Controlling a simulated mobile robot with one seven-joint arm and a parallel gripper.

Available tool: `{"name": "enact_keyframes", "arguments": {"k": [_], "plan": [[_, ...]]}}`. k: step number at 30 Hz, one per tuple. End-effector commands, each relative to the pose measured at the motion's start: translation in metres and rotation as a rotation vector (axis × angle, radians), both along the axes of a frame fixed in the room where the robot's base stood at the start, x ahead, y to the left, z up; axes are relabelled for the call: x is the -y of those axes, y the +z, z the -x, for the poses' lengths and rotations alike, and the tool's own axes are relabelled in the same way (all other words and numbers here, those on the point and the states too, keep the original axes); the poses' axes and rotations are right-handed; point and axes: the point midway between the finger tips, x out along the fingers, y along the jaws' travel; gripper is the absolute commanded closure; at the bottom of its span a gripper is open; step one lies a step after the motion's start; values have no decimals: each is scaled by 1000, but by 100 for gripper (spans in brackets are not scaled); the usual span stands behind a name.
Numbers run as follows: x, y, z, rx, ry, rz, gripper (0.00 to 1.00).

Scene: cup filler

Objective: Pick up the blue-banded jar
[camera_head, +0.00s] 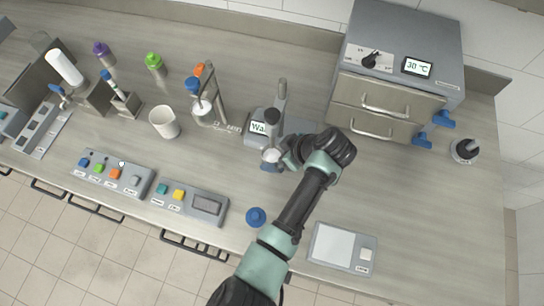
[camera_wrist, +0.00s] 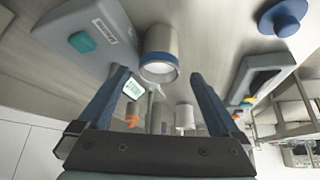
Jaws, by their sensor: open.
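The blue-banded jar (camera_wrist: 160,52) is a grey cylinder with a blue band near its pale round top. In the wrist view, which looks upside down, it stands on the counter just beyond the fingertips and between their lines. My gripper (camera_wrist: 158,82) is open, with one blue finger on each side and nothing held. In the head view my gripper (camera_head: 270,162) is over the middle of the counter, in front of the small display unit. A pale round top (camera_head: 271,155) shows there beside the fingers; the rest of the jar is hidden.
A blue knobbed lid (camera_head: 256,217) lies near the front edge. A panel with teal and yellow buttons (camera_head: 189,201) is to the left, a scale (camera_head: 343,246) to the right. A display unit with a post (camera_head: 281,122) and a drawer oven (camera_head: 398,75) stand behind.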

Motion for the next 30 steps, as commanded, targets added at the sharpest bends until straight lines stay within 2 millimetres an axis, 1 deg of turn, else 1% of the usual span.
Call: {"name": "enact_keyframes", "arguments": {"k": [3, 6, 10, 15, 17, 21, 29, 30], "plan": [[-6, -12, -5, -1, -1, -3, 0], [-9, -19, -8, 1, 0, -1, 0], [-10, -22, -9, 0, 0, 0, 0], [-9, -22, -9, -1, 0, 1, 0], [-9, -22, -9, -1, 0, 1, 9], [-9, -22, -9, 0, -1, 1, 34], [-9, -22, -9, 0, 0, 0, 81], [-9, -22, -9, 0, 0, 0, 88]]}}
